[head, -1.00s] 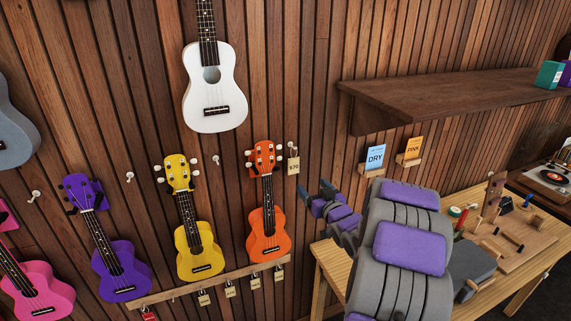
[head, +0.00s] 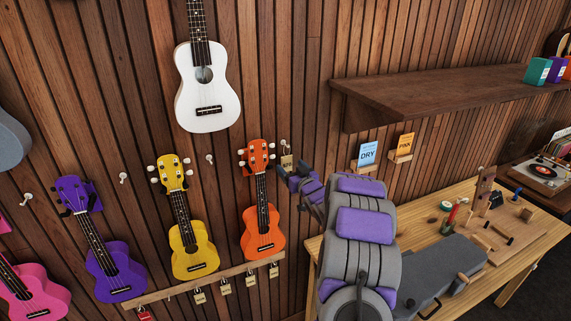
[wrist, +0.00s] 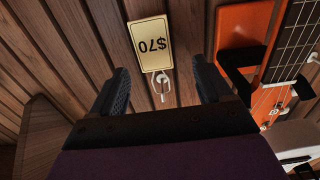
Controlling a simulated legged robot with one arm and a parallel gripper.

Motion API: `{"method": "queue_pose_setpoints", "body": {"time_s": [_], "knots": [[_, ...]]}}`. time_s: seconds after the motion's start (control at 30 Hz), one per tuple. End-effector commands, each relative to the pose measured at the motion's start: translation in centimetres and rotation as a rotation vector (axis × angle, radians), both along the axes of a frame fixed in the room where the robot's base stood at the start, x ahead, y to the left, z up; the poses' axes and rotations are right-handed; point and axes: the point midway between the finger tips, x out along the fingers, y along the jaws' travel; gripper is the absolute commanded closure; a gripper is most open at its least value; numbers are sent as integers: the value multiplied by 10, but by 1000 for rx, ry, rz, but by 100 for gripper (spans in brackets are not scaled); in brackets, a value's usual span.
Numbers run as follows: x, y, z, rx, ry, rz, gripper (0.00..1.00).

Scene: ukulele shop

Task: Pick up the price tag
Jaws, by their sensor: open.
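The $70 price tag (head: 287,160) hangs from a white wall peg just right of the orange ukulele's head. My gripper (head: 288,175) is close below it in the head view and covers its lower part. In the wrist view the cream tag (wrist: 148,43) appears upside down, whole and readable, beyond the fingertips. My gripper (wrist: 162,78) is open there, with one dark finger on each side and nothing between them but the peg (wrist: 161,87) and wall behind. I see no contact with the tag.
The orange ukulele (head: 262,222) hangs close left of my gripper; it also shows at right in the wrist view (wrist: 243,38). A wooden rail (head: 210,282) with several tags runs below. A dark shelf (head: 400,100) and workbench (head: 412,220) stand to the right.

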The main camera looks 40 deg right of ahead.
Motion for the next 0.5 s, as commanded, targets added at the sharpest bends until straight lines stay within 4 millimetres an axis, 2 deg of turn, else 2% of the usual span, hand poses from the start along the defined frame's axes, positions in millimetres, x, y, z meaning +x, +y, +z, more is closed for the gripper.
{"method": "queue_pose_setpoints", "body": {"time_s": [0.3, 0.5], "knots": [[35, -11, -5, 0, 2, 0, 21], [40, -8, -3, -2, 0, 1, 21]]}}
